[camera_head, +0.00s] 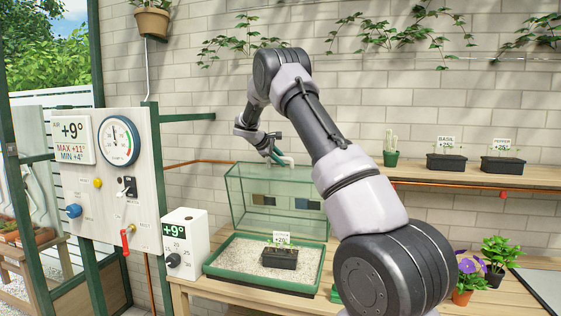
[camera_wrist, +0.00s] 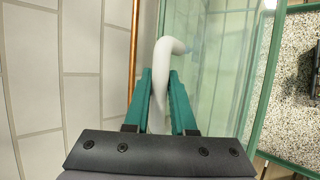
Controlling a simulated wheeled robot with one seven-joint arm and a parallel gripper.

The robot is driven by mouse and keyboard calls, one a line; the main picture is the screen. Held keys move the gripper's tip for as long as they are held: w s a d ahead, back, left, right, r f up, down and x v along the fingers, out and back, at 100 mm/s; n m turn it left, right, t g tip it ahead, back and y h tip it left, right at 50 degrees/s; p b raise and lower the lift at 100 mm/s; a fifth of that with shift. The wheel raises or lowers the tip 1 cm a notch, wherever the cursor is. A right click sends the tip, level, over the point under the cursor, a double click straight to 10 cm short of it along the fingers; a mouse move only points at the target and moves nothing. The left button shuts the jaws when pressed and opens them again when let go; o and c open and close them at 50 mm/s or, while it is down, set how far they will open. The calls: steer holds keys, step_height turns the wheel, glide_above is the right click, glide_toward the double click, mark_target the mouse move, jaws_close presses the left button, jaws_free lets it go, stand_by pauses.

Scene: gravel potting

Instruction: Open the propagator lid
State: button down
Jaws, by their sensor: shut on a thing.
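The propagator's clear glass lid (camera_head: 290,183), with green edges, stands tipped up behind the green-rimmed tray (camera_head: 262,282). The tray's top is uncovered, showing pale gravel and a black seedling pot (camera_head: 280,258) with a label. My gripper (camera_head: 277,157) is at the top of the raised lid. In the wrist view its teal fingers (camera_wrist: 163,88) are closed around the white curved handle (camera_wrist: 172,46). The lid's glass also shows to the right of the fingers in the wrist view (camera_wrist: 222,70). My arm hides the right part of the bench.
A white box with a +9° display (camera_head: 185,243) stands left of the tray. Further left is a panel (camera_head: 105,180) with a dial and switches. A brick wall and copper pipe (camera_wrist: 133,50) are close to my gripper. A back shelf (camera_head: 480,178) holds several pots.

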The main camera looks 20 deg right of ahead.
steer(key=c, duration=0.8)
jaws_free()
steer(key=shift+f, duration=0.1)
steer(key=shift+o, duration=0.2)
steer(key=shift+s, duration=0.1)
steer(key=v, duration=1.1)
steer(key=shift+d+r, duration=0.1)
steer(key=shift+r, duration=0.1)
